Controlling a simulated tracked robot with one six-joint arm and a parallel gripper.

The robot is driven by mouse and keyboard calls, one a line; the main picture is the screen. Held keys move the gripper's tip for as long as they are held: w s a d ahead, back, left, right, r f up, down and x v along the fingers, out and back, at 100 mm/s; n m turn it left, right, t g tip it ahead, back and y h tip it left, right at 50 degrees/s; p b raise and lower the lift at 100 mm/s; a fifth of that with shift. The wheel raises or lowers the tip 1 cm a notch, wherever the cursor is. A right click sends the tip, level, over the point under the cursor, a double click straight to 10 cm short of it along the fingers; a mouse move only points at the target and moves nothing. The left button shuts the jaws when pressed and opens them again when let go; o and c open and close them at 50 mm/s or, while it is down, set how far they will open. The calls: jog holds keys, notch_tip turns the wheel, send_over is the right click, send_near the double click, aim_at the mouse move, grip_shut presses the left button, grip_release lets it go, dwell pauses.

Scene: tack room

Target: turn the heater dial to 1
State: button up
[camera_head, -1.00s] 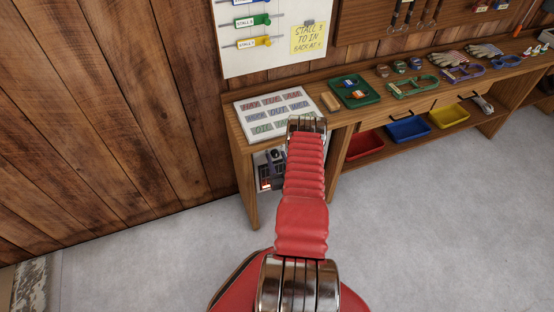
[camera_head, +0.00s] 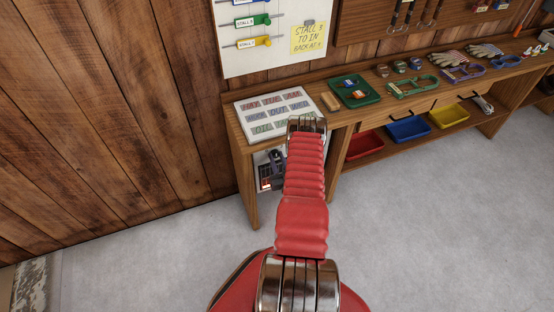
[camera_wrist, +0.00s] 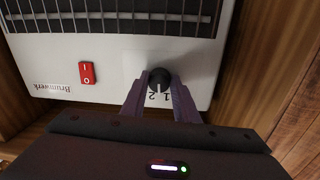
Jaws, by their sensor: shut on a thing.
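The heater (camera_wrist: 120,57) is a white unit with a dark grille, upside down in the wrist view. Its black round dial (camera_wrist: 159,76) sits on the front panel. The printed numbers 1 and 2 show beside the dial, between my fingers. My gripper (camera_wrist: 159,88) has purple fingers, one on each side of the dial, shut on it. I cannot make out clearly which number the dial points to. In the head view the heater (camera_head: 262,176) stands under the left end of the bench, partly hidden by my arm.
A red rocker switch (camera_wrist: 88,73) is on the same heater panel. The wooden bench (camera_head: 375,105) runs above, bearing a letter board (camera_head: 274,113) and a green tray (camera_head: 355,91). Red, blue and yellow bins (camera_head: 408,128) sit on its lower shelf. The grey floor is clear.

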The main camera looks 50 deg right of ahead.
jog(key=shift+n, duration=1.7)
jog(key=o, duration=1.1)
jog(key=shift+c, duration=0.2)
jog(key=shift+s, duration=0.15)
jog(key=v, duration=1.3)
jog(key=shift+s+a+f, duration=0.2)
jog(key=shift+a, duration=0.1)
jog(key=shift+f, duration=0.1)
